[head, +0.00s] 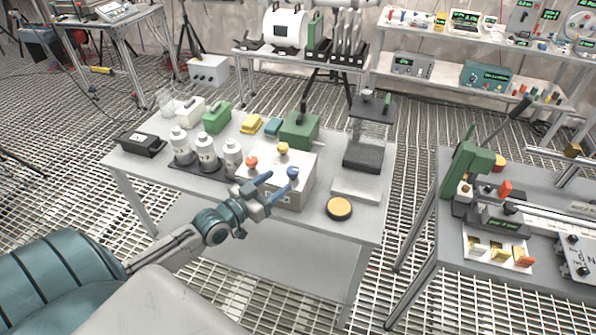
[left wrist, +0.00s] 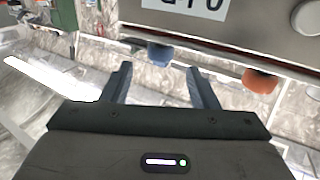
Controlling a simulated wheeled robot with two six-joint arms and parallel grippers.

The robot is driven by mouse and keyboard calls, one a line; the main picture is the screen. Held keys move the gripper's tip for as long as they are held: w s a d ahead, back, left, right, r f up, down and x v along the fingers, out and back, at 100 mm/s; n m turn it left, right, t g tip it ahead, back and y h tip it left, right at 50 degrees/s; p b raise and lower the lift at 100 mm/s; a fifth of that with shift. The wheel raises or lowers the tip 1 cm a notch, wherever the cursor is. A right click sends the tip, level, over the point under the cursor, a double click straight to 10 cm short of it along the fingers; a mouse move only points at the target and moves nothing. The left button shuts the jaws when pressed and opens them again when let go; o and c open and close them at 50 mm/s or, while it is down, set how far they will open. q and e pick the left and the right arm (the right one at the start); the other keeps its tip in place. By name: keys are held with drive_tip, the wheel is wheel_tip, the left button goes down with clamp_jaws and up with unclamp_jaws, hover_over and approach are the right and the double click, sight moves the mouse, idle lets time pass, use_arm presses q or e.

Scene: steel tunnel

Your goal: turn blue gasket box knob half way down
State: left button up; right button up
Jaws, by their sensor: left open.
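The white gasket box (head: 305,187) stands on the grey table with an orange knob (head: 252,163), a yellow knob (head: 283,149) and a blue knob (head: 293,171) along its top. My left gripper (head: 281,182) is at the front of the box, just short of the blue knob, open and empty. In the left wrist view the blue knob (left wrist: 160,53) lies just beyond and between my open fingertips (left wrist: 158,73). The orange knob (left wrist: 262,82) is off to the right there, under the box edge (left wrist: 225,45). I cannot tell whether a finger touches the blue knob. My right gripper is not in view.
White bottles (head: 206,152) stand left of the box. A green box (head: 300,130) is behind it. A round yellow-topped disc (head: 339,208) lies to its right at the table's front. A second table with a green press (head: 462,172) stands further right.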

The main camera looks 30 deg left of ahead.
sight(297, 168)
use_arm(q)
drive_tip(key=b+x, duration=0.3)
drive_tip(key=x, duration=0.5)
drive_tip(key=shift+a, duration=0.1)
drive_tip(key=shift+w+d, duration=0.2)
drive_tip(key=shift+w, duration=0.45)
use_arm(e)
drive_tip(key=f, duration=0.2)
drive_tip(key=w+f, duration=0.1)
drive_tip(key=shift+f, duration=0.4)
use_arm(q)
drive_tip(key=c, duration=1)
drive_tip(key=shift+b, duration=0.45)
drive_tip(key=h+b, duration=0.1)
drive_tip(key=b, duration=0.2)
drive_tip(key=shift+m+b, duration=0.3)
drive_tip(key=h+b, duration=0.1)
drive_tip(key=b, duration=0.3)
drive_tip(key=shift+d+r+m, duration=0.1)
drive_tip(key=shift+m, duration=0.3)
drive_tip(key=shift+r+g, duration=0.1)
drive_tip(key=shift+g, duration=0.2)
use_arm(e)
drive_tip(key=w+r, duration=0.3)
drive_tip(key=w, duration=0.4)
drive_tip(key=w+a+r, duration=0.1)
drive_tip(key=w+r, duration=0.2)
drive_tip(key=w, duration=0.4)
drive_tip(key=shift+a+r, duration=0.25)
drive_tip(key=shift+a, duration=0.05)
